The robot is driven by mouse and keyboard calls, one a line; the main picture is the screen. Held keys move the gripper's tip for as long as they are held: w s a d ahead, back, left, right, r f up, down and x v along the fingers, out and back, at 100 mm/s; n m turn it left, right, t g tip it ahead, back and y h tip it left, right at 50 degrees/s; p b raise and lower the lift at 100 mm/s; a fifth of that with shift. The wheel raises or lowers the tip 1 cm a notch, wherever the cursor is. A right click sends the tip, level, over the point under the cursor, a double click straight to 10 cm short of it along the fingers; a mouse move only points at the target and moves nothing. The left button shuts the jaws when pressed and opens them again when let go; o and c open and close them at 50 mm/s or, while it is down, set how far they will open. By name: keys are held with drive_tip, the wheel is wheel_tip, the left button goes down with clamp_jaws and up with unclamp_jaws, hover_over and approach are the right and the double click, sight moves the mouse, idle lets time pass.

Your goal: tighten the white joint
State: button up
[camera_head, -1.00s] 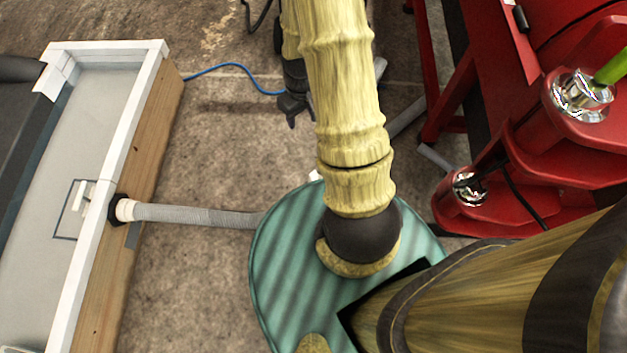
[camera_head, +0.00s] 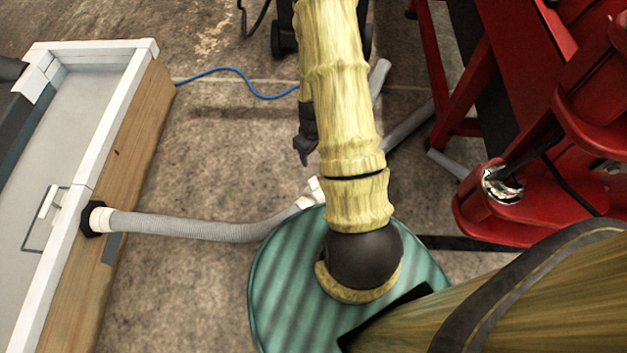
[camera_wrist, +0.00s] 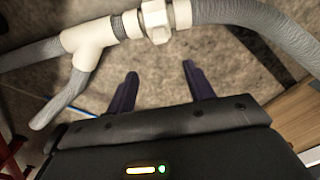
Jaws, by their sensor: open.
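The white joint (camera_wrist: 157,20) is a ribbed nut-like collar on a white branched pipe fitting (camera_wrist: 92,36), with grey hoses running off it, at the top of the wrist view. In the head view the fitting (camera_head: 314,190) shows only partly beside my arm. My gripper (camera_wrist: 160,72) has two dark fingers spread apart with nothing between them. Its fingers point toward the joint, and a gap of floor shows between them in the picture. In the head view the gripper (camera_head: 304,148) is partly hidden behind my arm, above the fitting.
A grey hose (camera_head: 185,226) runs from a black-and-white wall outlet (camera_head: 97,219) on the wood-sided basin (camera_head: 125,165). A red machine (camera_head: 520,215) stands at right. A blue cable (camera_head: 235,72) lies on the floor.

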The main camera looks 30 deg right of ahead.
sight(313, 180)
wheel_tip(313, 180, down, 17)
drive_tip(key=b, duration=0.9)
drive_tip(key=shift+f+b, duration=0.2)
drive_tip(key=shift+b, duration=0.15)
drive_tip(key=shift+a, duration=0.1)
clamp_jaws()
